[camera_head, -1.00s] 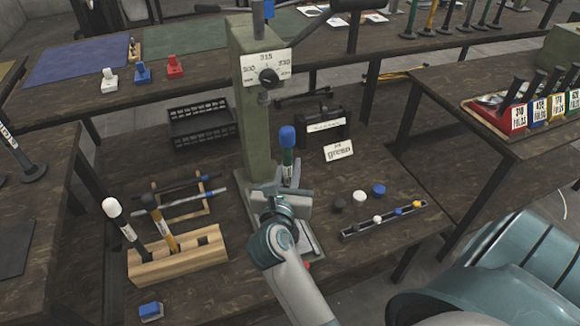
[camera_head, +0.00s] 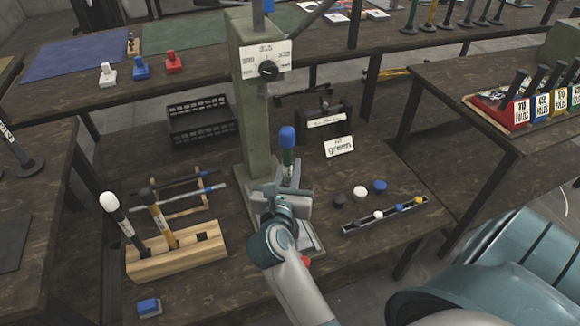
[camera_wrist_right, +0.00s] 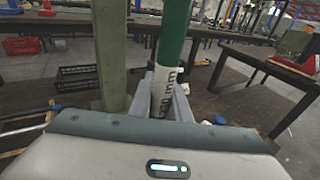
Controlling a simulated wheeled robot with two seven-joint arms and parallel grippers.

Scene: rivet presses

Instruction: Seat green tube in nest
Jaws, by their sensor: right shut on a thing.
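The green tube (camera_head: 288,158) has a blue cap and stands upright in my right gripper (camera_head: 290,184), in front of the press column. In the right wrist view the tube (camera_wrist_right: 173,45) shows a green upper part and a white lettered band, with the gripper fingers (camera_wrist_right: 168,98) on both sides of it. The green rivet press (camera_head: 252,110) stands behind it, with a dial plate. The nest at the press base (camera_head: 308,236) is hidden behind my gripper and arm, so I cannot tell whether the tube's lower end touches it. My left gripper is not in view.
A wooden block (camera_head: 176,256) holds two tubes at the left. A small rail of coloured caps (camera_head: 385,216) and loose caps (camera_head: 360,191) lie to the right. A blue-topped piece (camera_head: 149,306) lies at the front left.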

